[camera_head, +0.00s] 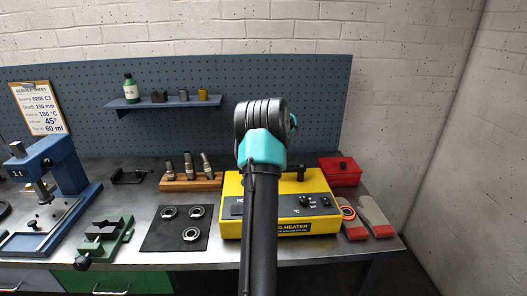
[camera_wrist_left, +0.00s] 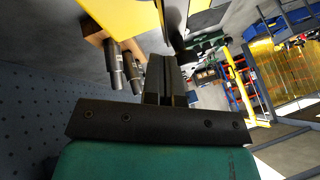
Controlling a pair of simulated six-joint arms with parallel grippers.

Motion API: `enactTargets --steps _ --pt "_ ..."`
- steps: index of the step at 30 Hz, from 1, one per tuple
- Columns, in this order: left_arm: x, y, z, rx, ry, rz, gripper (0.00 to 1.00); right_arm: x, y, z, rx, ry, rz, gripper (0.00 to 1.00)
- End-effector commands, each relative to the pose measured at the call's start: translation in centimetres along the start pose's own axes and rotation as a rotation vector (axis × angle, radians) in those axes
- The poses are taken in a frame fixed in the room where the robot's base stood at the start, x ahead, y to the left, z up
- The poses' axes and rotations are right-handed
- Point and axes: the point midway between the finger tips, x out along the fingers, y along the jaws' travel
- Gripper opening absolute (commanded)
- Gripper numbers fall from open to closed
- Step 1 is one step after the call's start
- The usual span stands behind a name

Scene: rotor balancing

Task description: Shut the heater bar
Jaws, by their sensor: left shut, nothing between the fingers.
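The yellow bearing heater (camera_head: 232,219) stands on the bench right of centre in the head view, with its controls facing front. A dark knob-like piece (camera_head: 301,173) shows on its top right; I cannot tell if it belongs to the heater bar. In the left wrist view a yellow part of the heater (camera_wrist_left: 115,14) and a dark upright piece (camera_wrist_left: 174,22) are at the top. My left gripper (camera_wrist_left: 163,62) is shut and empty, pointing towards them. My right gripper is out of view.
Left of the heater are a wooden block with metal tools (camera_head: 192,184) and a dark mat with several rings (camera_head: 158,238). A red box (camera_head: 345,170) stands behind right, gloves (camera_head: 374,217) at the right. A blue press (camera_head: 62,165) stands far left; a shelf (camera_head: 165,102) hangs behind.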

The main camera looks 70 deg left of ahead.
Motion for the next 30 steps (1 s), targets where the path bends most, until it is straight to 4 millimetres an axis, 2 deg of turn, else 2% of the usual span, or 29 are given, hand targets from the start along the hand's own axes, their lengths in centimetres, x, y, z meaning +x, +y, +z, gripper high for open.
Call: enactTargets --steps 6,20,30 --pt "0.7 -1.1 -0.3 -0.042 -0.022 -0.021 0.0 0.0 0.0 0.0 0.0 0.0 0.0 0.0" --pt "0.9 -1.2 -0.1 -0.042 -0.026 -0.031 0.0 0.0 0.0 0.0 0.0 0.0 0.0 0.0" --pt "-0.1 0.5 -0.5 -0.045 -0.025 -0.025 0.0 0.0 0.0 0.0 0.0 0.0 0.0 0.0"
